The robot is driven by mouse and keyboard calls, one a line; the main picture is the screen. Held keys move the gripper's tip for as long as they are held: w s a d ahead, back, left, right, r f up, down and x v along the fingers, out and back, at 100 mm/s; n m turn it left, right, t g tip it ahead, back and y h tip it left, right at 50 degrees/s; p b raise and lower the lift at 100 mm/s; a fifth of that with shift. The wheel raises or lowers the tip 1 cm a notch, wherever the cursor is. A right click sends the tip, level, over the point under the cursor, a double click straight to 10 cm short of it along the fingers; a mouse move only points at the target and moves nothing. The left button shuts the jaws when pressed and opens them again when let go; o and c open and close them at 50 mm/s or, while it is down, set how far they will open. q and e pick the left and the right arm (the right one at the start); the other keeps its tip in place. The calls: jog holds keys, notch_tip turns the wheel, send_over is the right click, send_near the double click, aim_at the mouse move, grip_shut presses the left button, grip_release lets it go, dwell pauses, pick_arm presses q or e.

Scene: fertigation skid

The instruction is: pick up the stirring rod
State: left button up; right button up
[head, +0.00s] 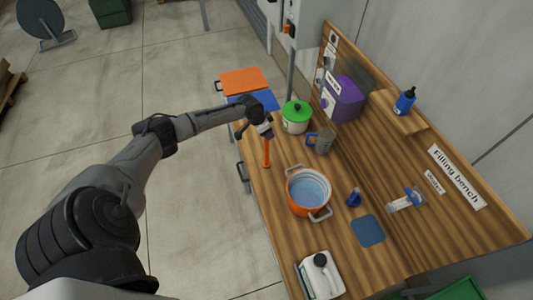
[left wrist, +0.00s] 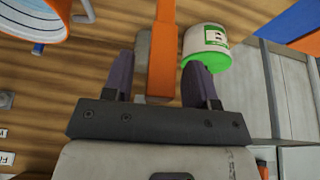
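In the left wrist view the rod (left wrist: 162,50) lies between the two dark fingers of my left gripper (left wrist: 160,78). The fingers are apart, with a visible gap on the rod's left side and a narrow one on its right. I cannot tell whether a finger touches the rod. My right gripper is not in view.
The orange pot (head: 309,191) holds pale blue liquid. A green-lidded pot (head: 296,117) and a grey mug (head: 322,142) stand beyond the rod. Open floor lies left of the bench.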

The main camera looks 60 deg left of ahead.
pick_arm(q)
grip_shut()
jog(key=shift+r, duration=0.1)
dwell(0.4)
